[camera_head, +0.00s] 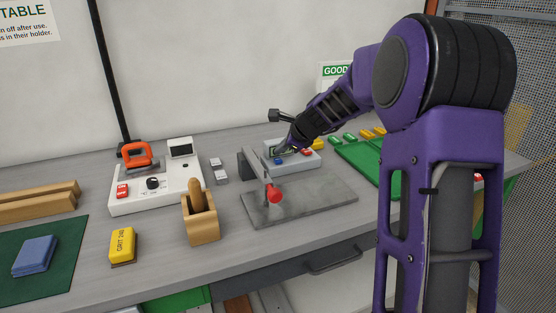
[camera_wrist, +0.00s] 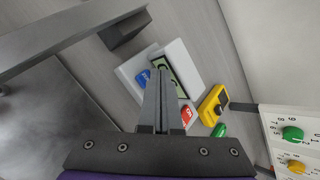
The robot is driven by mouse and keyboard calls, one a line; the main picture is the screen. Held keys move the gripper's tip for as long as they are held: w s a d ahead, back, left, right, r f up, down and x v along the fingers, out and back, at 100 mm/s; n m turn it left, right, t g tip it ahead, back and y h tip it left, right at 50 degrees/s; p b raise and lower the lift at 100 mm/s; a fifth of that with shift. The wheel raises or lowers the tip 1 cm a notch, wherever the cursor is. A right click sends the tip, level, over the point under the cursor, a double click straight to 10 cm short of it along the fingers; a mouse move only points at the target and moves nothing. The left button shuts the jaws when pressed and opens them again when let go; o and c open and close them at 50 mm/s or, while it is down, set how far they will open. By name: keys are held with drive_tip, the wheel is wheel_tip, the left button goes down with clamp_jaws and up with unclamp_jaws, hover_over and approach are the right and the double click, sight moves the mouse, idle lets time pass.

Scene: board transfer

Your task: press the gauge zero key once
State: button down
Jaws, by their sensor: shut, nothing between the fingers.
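The gauge is a pale grey unit (camera_head: 300,165) at the back middle of the bench, partly behind my gripper. It has a green display (camera_wrist: 184,72), a blue key (camera_wrist: 143,78) and a red key (camera_wrist: 187,113). The lettering on the keys is too small to read. In the head view the blue key (camera_head: 279,161) and red key (camera_head: 307,152) also show. My gripper (camera_wrist: 160,74) is shut and empty, its fingertips over the gauge between the keys. I cannot tell whether they touch it. In the head view my gripper (camera_head: 287,148) is at the gauge's back left.
A metal plate (camera_head: 310,205) with a red-knobbed stand (camera_head: 275,193) lies in front of the gauge. A yellow item (camera_wrist: 213,105) sits beside it. A white panel with knobs (camera_wrist: 288,120) is at right. A green tray (camera_head: 365,165) lies right of the gauge.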

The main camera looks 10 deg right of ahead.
sight(281, 164)
drive_tip(key=shift+f, duration=0.1)
idle(0.4)
drive_tip(key=shift+f, duration=0.35)
drive_tip(key=shift+f, duration=0.5)
idle(0.6)
drive_tip(key=shift+r, duration=0.1)
drive_tip(key=shift+r+p, duration=0.75)
drive_tip(key=shift+r, duration=0.05)
wheel_tip(281, 164, up, 5)
drive_tip(key=p, duration=0.4)
drive_tip(key=shift+p, duration=0.3)
idle(0.4)
